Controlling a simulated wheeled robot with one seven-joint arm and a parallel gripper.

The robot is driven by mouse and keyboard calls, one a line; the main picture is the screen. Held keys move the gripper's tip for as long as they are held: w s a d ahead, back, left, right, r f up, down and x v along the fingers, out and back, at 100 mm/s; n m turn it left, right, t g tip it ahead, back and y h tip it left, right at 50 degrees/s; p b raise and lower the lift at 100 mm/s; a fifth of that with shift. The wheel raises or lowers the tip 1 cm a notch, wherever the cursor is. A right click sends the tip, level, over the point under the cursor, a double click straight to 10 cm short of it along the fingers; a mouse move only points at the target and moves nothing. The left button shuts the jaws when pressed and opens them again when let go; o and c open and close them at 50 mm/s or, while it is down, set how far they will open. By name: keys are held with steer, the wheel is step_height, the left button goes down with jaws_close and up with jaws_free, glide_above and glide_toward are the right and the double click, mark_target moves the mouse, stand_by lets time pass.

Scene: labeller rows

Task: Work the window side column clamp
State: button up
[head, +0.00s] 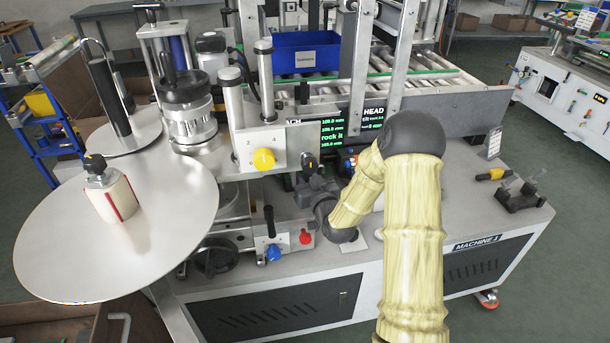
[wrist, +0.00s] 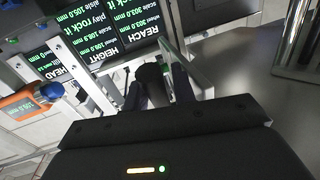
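My gripper (head: 313,190) is at the end of my yellow-sleeved arm, in front of the labeller's screens. A black knob (head: 311,164) shows just above it, by the right end of the plate with the yellow dial (head: 264,159). In the wrist view, the dark fingers of my gripper (wrist: 162,88) reach toward the machine, with a dark rounded part (wrist: 150,76) between or just beyond them. I cannot tell whether they touch it. I cannot tell which part is the window side column clamp.
Text screens (wrist: 85,40) stand close to the fingers. A black lever (head: 269,220), blue knob (head: 273,252) and red knob (head: 306,237) sit low on the machine. A round metal disc (head: 165,230) spreads left.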

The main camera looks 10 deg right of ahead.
steer(key=shift+c, duration=0.3)
jaws_close()
